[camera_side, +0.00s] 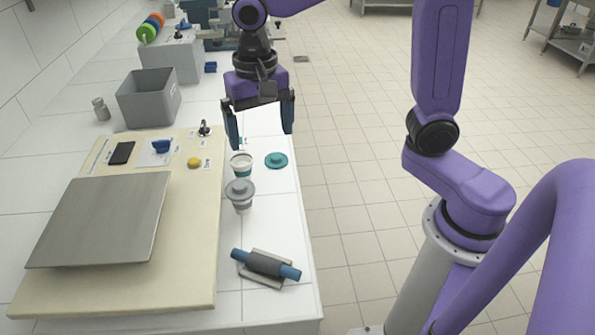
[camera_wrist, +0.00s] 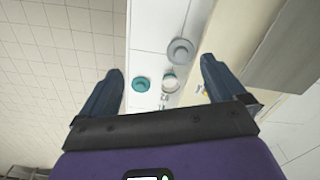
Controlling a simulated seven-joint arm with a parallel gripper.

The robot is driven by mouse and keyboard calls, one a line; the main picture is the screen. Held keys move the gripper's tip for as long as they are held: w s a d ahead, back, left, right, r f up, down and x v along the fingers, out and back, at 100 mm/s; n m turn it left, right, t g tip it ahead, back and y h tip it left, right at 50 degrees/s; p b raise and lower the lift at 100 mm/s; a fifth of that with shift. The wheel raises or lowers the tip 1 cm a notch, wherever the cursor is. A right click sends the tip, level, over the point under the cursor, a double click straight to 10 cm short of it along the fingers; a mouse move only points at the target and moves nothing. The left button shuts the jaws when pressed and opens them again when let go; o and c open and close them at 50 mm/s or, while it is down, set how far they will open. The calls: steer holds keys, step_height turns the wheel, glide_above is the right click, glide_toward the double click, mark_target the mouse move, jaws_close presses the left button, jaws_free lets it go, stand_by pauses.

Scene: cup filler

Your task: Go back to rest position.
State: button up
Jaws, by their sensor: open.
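My gripper (camera_side: 261,120) is open and empty, pointing down above the white table. Both blue-grey fingers also show in the wrist view (camera_wrist: 160,85), spread wide apart. A white cup with a teal band (camera_side: 241,164) stands on the table below the gripper; it also shows in the wrist view (camera_wrist: 169,83). A teal lid (camera_side: 276,160) lies on the table to its right. A second cup (camera_side: 242,204) with a grey lid (camera_side: 239,188) on top stands nearer the side camera. The fingers touch none of these.
A cream board (camera_side: 190,285) bears a tilted metal plate (camera_side: 100,222), a yellow button (camera_side: 194,162) and a black device (camera_side: 122,153). A grey bin (camera_side: 149,97) stands behind. A blue roller (camera_side: 266,264) lies near the front. Open floor lies right of the table.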

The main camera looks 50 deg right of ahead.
steer(key=s+d+f+n, duration=0.2)
steer(key=s+d+n, duration=0.2)
steer(key=s+n, duration=0.4)
steer(key=s+d+f+n, duration=0.2)
steer(key=s+d+n, duration=0.3)
steer(key=s+n, duration=0.4)
steer(key=s, duration=0.3)
steer(key=shift+s+d+f, duration=0.25)
steer(key=shift+s+f, duration=0.1)
steer(key=shift+f, duration=0.05)
